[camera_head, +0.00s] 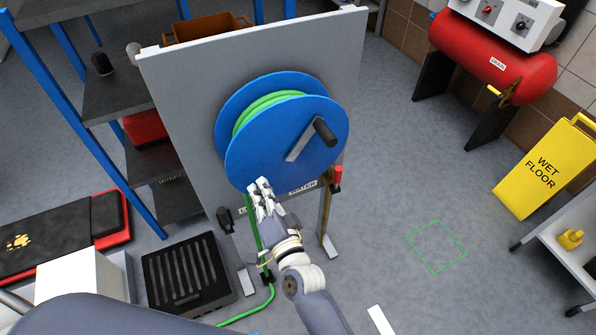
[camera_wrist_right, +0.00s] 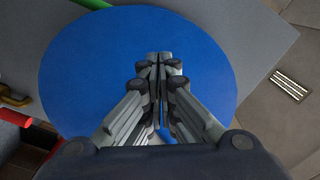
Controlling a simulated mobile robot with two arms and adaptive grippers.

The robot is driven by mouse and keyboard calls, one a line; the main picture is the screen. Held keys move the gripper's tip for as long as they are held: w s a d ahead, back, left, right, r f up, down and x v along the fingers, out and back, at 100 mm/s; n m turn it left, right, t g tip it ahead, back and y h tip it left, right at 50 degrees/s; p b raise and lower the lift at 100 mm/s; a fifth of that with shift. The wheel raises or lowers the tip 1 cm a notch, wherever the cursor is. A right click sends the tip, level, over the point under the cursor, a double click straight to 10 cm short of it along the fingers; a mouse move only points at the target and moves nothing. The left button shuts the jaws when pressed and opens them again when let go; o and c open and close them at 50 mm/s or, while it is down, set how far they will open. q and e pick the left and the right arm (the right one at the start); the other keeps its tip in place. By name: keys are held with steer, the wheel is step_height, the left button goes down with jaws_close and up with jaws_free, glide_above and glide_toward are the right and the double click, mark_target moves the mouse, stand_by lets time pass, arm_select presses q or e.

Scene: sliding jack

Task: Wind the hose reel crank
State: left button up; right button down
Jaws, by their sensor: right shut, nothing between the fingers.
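The blue hose reel (camera_head: 270,150) is mounted on a grey upright panel (camera_head: 185,85), with green hose (camera_head: 262,103) wound between its discs. Its crank arm (camera_head: 302,145) has a dark handle (camera_head: 325,132) at the upper right of the front disc. My right gripper (camera_head: 261,186) is shut and empty, in front of the lower edge of the disc, below and left of the handle. In the right wrist view the shut fingers (camera_wrist_right: 160,62) point at the blue disc (camera_wrist_right: 85,75); the handle is not seen there. My left gripper is not in view.
Green hose (camera_head: 262,303) hangs down to the floor beside a black grate (camera_head: 185,272). A red-handled valve (camera_head: 337,178) is right of the reel. Blue-framed shelving (camera_head: 95,150) stands left; a yellow wet-floor sign (camera_head: 545,170) and red compressor (camera_head: 490,60) stand right.

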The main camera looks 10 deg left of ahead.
steer(key=f+p+v, duration=0.1)
steer(key=p+v, duration=0.1)
steer(key=v, duration=0.6)
stand_by(0.6)
steer(key=shift+f, duration=0.1)
steer(key=s+d+f+n+g+h+b, duration=0.1)
steer(key=s+d+f+g+h, duration=0.3)
steer(key=f, duration=0.7)
steer(key=s+d+f+n+b, duration=0.1)
steer(key=d+f+n, duration=0.1)
steer(key=d+f, duration=0.65)
steer(key=s+d+f+n+g+h+b, duration=0.1)
steer(key=s+d+f+g+h, duration=0.15)
steer(key=f, duration=1.05)
steer(key=s+d+f+n+g+h+b, duration=0.1)
steer(key=s+d+f+g+h, duration=0.1)
steer(key=s+d+f, duration=0.7)
steer(key=s+d+f+n+g+h+b, duration=0.1)
steer(key=s+d+f+g, duration=0.4)
steer(key=s, duration=1.2)
steer(key=d+f+n+h, duration=0.1)
steer(key=d+f, duration=0.3)
steer(key=d, duration=0.3)
steer(key=shift+d+f, duration=0.3)
steer(key=shift+f, duration=0.05)
